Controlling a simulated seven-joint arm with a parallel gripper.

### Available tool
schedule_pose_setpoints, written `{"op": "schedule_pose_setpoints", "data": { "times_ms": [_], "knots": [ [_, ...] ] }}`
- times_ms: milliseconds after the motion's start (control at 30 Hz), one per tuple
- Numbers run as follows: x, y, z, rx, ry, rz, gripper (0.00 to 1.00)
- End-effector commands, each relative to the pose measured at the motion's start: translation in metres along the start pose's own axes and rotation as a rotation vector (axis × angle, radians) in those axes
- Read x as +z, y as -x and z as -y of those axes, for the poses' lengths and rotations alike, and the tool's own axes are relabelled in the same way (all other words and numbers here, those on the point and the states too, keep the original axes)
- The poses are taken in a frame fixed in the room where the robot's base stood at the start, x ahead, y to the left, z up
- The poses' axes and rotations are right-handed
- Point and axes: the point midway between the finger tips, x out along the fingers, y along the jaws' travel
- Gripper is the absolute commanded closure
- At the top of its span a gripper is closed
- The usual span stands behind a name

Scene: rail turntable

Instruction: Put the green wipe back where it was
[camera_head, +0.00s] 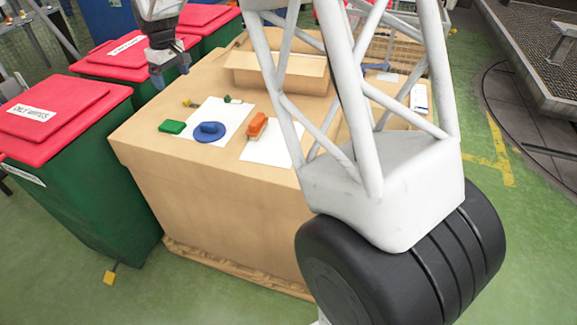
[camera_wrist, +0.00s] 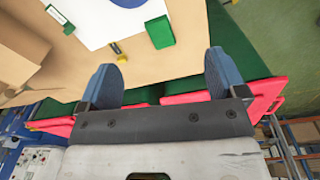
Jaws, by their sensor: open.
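A flat green block (camera_head: 172,127), perhaps the green wipe, lies on the brown table at the left edge of a white sheet (camera_head: 228,109). It also shows in the wrist view (camera_wrist: 160,32), top centre, just beyond the fingertips. My gripper (camera_head: 171,71) is open and empty, raised above the table's back left side. In the wrist view its two blue fingers (camera_wrist: 160,72) stand wide apart with nothing between them. A smaller green and white item (camera_head: 233,99) lies on the sheet's far edge; it also shows in the wrist view (camera_wrist: 59,18).
A blue round object (camera_head: 208,132) sits on the sheet. A small yellow item (camera_head: 190,103) lies behind the block. An orange object (camera_head: 257,125) is on a second sheet (camera_head: 270,154). A cardboard box (camera_head: 275,73) stands behind. Red-lidded green bins (camera_head: 65,105) flank the table's left side.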

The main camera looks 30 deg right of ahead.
Motion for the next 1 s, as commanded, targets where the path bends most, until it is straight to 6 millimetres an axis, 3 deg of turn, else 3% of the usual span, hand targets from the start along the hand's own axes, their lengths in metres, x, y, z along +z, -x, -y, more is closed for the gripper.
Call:
{"op": "schedule_pose_setpoints", "data": {
  "times_ms": [200, 500, 1000],
  "knots": [
    [0.059, 0.036, 0.013, 0.011, -0.072, -0.019, 0.1],
    [0.14, 0.073, 0.035, 0.025, -0.169, -0.046, 0.1],
    [0.277, 0.101, 0.083, 0.044, -0.334, -0.087, 0.1]
  ]
}}
